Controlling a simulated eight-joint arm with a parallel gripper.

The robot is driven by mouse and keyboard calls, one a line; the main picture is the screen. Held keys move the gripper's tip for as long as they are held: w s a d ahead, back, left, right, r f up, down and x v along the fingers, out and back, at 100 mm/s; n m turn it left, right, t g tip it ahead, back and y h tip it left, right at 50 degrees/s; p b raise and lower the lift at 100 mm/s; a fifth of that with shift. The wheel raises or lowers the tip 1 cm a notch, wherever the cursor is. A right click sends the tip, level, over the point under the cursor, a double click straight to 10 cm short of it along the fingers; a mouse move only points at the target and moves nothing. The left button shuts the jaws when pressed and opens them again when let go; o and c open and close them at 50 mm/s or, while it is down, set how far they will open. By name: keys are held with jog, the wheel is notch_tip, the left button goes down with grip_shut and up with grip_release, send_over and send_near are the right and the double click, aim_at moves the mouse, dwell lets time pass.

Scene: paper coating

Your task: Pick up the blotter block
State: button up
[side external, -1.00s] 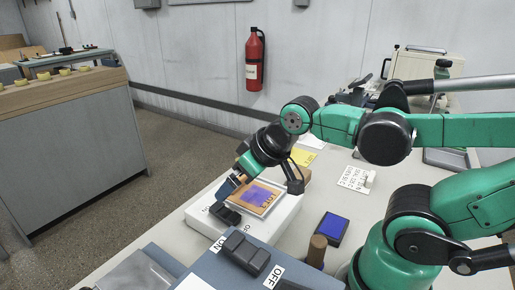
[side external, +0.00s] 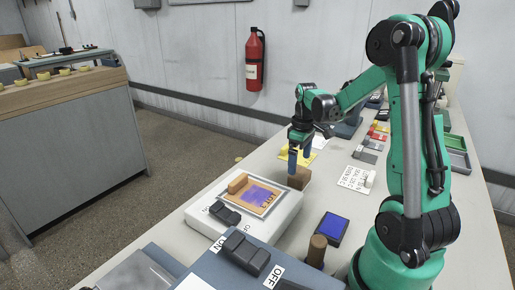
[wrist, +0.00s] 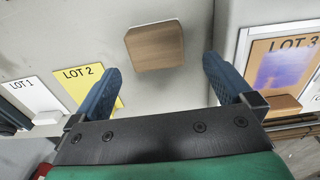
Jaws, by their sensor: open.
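The blotter block appears to be the brown wooden block (side external: 300,178) on the table just behind the white unit. In the wrist view the block (wrist: 155,46) lies between and beyond my two blue fingertips, with clear space on both sides. My gripper (side external: 299,167) is open and points down at the block from above; it also shows in the wrist view (wrist: 163,68). It holds nothing. One finger partly hides the block in the side view. Whether a fingertip touches it cannot be told.
The white unit (side external: 205,220) bears a LOT 3 sheet (side external: 258,196) with a small wooden piece (side external: 238,183). The yellow LOT 2 sheet (wrist: 85,88) and white LOT 1 sheet (wrist: 32,98) lie left in the wrist view. A blue pad (side external: 333,227) and wooden handle (side external: 317,250) stand nearer.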

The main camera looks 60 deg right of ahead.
aim_at(300, 172)
jog(key=shift+s+d+f, duration=0.1)
jog(key=shift+d+f, duration=0.15)
jog(key=shift+f, duration=2.75)
jog(key=c, duration=1.3)
jog(key=shift+r, duration=0.1)
notch_tip(300, 172, up, 20)
